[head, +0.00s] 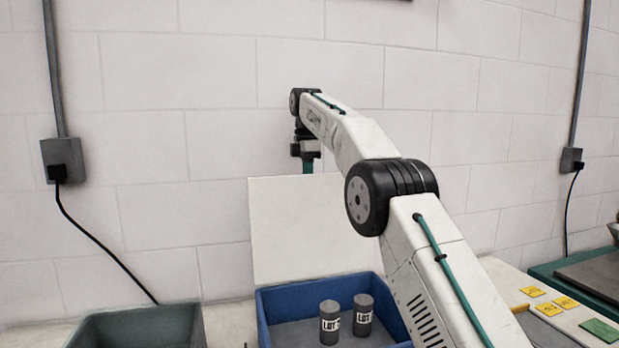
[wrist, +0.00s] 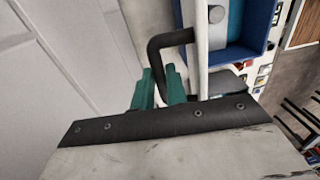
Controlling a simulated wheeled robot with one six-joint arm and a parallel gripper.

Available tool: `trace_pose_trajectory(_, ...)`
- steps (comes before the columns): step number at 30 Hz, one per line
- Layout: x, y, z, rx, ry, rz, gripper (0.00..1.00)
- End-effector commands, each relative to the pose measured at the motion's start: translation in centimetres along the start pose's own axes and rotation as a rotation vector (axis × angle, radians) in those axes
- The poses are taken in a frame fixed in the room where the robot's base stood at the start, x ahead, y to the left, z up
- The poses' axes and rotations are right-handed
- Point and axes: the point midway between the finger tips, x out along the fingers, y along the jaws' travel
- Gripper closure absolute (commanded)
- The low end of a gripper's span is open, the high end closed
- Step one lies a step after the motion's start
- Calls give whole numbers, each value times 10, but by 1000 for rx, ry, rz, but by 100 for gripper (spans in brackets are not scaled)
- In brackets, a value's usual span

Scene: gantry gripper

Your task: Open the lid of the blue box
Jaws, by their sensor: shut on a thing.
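The blue box (head: 262,318) stands on the bench at the lower middle of the head view. Its pale lid (head: 310,225) is up, standing roughly upright at the box's back edge. In the wrist view the lid (wrist: 201,60) shows edge-on, with a black bar handle (wrist: 156,50) on its face and the blue box (wrist: 262,28) beyond. My gripper (head: 308,167) is at the lid's top edge in the head view. In the wrist view its teal fingers (wrist: 160,86) are shut on the handle. The fingertips are partly hidden behind the lid in the head view.
Two grey labelled cylinders (head: 330,325) (head: 363,315) stand inside the box. A grey-green bin (head: 140,325) is to its left. Yellow tags (head: 549,309) and a dark-topped green unit (head: 590,280) are at the right. A block wall (head: 220,90) is close behind the lid.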

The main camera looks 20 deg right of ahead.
Motion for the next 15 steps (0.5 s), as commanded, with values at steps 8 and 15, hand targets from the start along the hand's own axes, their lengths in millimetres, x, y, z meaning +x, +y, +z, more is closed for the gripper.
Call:
trace_pose_trajectory(8,5,9,2,2,-1,16,100)
trace_pose_trajectory(15,5,9,2,2,-1,16,77)
